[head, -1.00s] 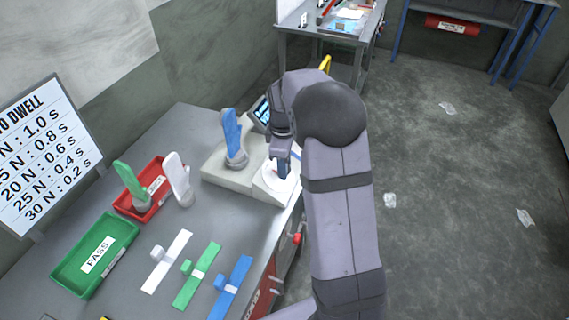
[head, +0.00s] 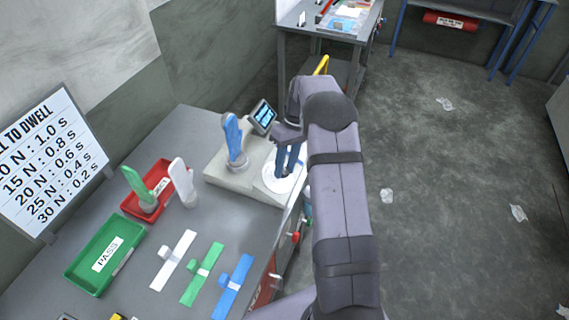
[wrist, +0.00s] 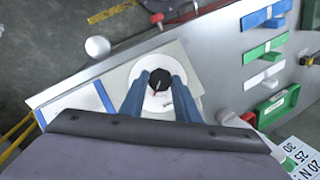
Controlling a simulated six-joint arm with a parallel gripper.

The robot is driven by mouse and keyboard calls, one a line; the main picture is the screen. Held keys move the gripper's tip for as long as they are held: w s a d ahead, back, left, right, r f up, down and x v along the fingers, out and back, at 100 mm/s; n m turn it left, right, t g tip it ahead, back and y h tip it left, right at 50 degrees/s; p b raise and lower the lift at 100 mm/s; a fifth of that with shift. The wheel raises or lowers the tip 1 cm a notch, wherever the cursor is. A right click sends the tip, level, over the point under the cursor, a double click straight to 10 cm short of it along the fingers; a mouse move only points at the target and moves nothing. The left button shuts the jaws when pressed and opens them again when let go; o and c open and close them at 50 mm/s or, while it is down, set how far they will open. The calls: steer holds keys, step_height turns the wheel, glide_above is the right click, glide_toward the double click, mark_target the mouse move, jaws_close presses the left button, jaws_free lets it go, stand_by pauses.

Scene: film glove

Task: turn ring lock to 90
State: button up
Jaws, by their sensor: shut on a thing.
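The ring lock shows in the wrist view as a dark round knob (wrist: 160,79) with a red mark, in the middle of a white disc (wrist: 157,105). The disc (head: 271,185) also shows in the head view, at the right end of the pale machine base (head: 222,178). My gripper (wrist: 161,82) has its two blue fingers on either side of the knob and is shut on it. In the head view my gripper (head: 286,174) reaches down onto the disc, and its fingers hide the knob. The mark's angle reading is too small to tell.
A blue glove form (head: 233,138) stands on the base beside a small screen (head: 263,116). Left are a red tray (head: 132,204), a white glove form (head: 181,178) and a green PASS tray (head: 78,268). White, green and blue strips lie in front. Open floor lies right.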

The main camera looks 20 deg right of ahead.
steer(key=m, duration=0.1)
steer(key=m+y, duration=0.2)
steer(key=m, duration=0.1)
steer(key=shift+d+f, duration=0.1)
steer(key=shift+d, duration=0.15)
steer(key=shift+d+m+y+b, duration=0.15)
steer(key=shift+m+y+b, duration=0.4)
steer(key=shift+m+y, duration=0.95)
steer(key=shift+m+t+h, duration=0.3)
steer(key=shift+m+h, duration=0.1)
steer(key=shift+m, duration=0.1)
steer(key=o, duration=1)
steer(key=shift+o, duration=0.2)
steer(key=shift+w+d+r+b, duration=0.1)
steer(key=shift+d+r+b, duration=0.35)
steer(key=shift+b, duration=0.1)
steer(key=b+v, duration=0.1)
steer(key=v, duration=0.5)
steer(key=shift+b, duration=0.4)
steer(key=shift+a+r, duration=0.1)
steer(key=shift+a, duration=0.05)
